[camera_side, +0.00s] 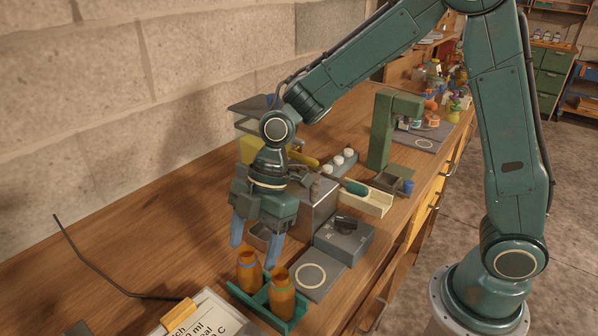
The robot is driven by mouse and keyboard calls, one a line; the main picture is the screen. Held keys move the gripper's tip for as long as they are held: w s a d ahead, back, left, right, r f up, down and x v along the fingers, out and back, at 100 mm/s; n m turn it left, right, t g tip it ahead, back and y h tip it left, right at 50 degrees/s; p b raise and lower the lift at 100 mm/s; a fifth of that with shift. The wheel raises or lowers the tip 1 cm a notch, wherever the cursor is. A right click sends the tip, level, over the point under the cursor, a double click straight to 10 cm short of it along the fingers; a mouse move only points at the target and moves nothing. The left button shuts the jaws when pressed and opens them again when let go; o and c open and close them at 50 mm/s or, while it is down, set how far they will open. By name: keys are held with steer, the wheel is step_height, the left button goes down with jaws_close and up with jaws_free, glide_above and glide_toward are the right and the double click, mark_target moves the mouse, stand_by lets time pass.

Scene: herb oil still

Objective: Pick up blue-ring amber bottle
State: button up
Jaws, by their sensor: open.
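Two amber bottles stand upright in a green rack at the front of the bench. The left one (249,275) shows a blue ring near its shoulder, so it is the blue-ring amber bottle. The other amber bottle (282,299) stands close to its right, with no blue ring that I can make out. The green rack (244,298) holds both. My gripper (255,242) points down with its blue fingers apart and nothing visible between them. In the picture it is just above the blue-ring bottle; the exact depth gap is hard to tell.
A grey scale or plate with a round pad (310,277) and a grey box with a black knob (344,238) stand right of the rack. A clipboard (208,318) lies at front left. A green stand (381,140) rises farther back. The bench by the wall is mostly clear.

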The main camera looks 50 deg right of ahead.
mark_target(249, 268)
steer(key=shift+x, duration=2.65)
steer(key=shift+c, duration=0.5)
steer(key=c, duration=1)
